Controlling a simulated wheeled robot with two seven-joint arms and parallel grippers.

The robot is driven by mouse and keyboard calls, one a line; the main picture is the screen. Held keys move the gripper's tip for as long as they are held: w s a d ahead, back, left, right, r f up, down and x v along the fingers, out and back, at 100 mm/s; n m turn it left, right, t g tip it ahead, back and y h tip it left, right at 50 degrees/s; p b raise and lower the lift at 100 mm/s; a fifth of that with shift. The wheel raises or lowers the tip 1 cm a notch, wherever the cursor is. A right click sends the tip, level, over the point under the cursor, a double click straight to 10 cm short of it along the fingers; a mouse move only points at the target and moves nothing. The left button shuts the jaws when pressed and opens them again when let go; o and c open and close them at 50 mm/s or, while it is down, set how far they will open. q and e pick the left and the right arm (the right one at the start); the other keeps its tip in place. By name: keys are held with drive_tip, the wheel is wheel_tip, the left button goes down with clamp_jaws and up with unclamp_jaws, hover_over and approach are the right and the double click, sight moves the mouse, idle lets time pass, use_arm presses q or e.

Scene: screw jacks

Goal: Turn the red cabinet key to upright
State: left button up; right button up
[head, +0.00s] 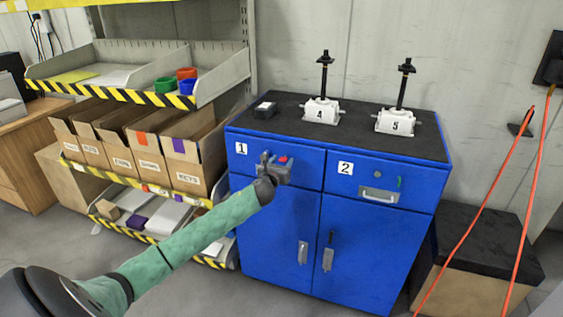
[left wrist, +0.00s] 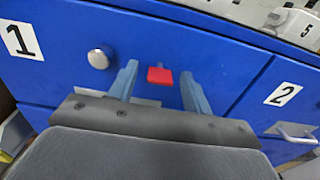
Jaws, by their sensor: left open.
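The red key (head: 283,159) is on the front of the blue cabinet's drawer 1 (head: 240,166). In the left wrist view the red key (left wrist: 160,75) shows as a small red block, wider than tall; its exact turn is hard to tell. My left gripper (head: 277,159) is open at the drawer front, with one finger on each side of the key. In the left wrist view a gap shows between the key and each finger. The drawer's handle is mostly hidden behind the gripper. My right gripper is not in view.
A round silver knob (left wrist: 98,58) is left of the key. Screw jacks 4 (head: 320,114) and 5 (head: 395,123) stand on the cabinet top. A shelf with boxes (head: 152,165) is on the left.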

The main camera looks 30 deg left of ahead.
use_arm(q)
drive_tip(key=shift+c, duration=0.4)
drive_tip(key=c, duration=0.9)
